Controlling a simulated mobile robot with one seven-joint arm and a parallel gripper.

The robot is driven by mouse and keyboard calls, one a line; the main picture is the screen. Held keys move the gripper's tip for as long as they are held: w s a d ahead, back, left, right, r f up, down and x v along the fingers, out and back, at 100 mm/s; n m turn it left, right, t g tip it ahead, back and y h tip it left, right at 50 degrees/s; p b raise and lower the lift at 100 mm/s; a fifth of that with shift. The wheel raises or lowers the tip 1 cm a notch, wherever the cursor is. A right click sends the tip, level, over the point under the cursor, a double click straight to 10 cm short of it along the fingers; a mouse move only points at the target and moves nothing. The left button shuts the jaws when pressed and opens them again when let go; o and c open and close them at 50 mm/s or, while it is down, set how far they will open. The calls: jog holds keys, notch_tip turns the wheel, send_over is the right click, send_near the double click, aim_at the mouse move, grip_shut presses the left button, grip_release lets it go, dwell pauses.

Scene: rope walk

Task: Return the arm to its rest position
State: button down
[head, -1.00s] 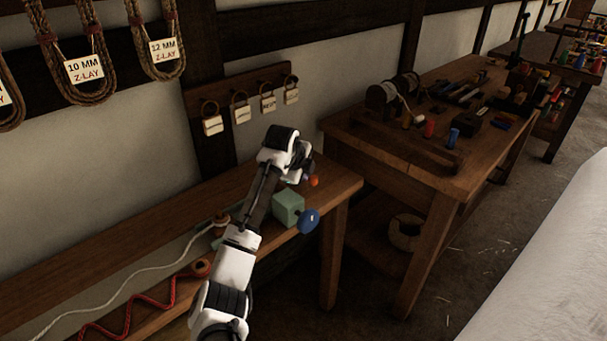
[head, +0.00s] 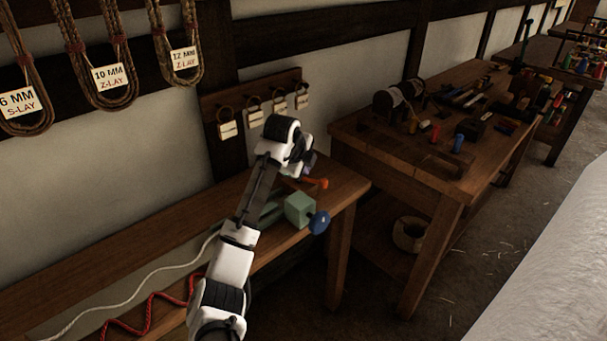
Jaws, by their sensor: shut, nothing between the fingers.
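My arm, white and black, reaches up from the bottom of the head view over the near wooden bench (head: 345,190). Its wrist is bent over near the bench's right end. My gripper (head: 308,162) is a small dark shape just below the wrist, mostly hidden by it. It is shut and nothing shows in it. It appears near a red-orange lever (head: 316,183) behind a green block (head: 300,210) with a blue round knob (head: 319,223). I cannot tell the exact gap between gripper and lever.
A white rope (head: 130,280) and a red cord (head: 150,312) lie on the bench. Tags (head: 228,130) hang on a wall board behind. Labelled rope coils (head: 110,75) hang upper left. A second table (head: 400,165) with tools stands to the right. Floor beyond it is open.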

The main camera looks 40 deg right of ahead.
jog(key=b+v, duration=0.1)
jog(key=v, duration=0.5)
jog(key=shift+s+r, duration=0.3)
jog(key=shift+s, duration=0.05)
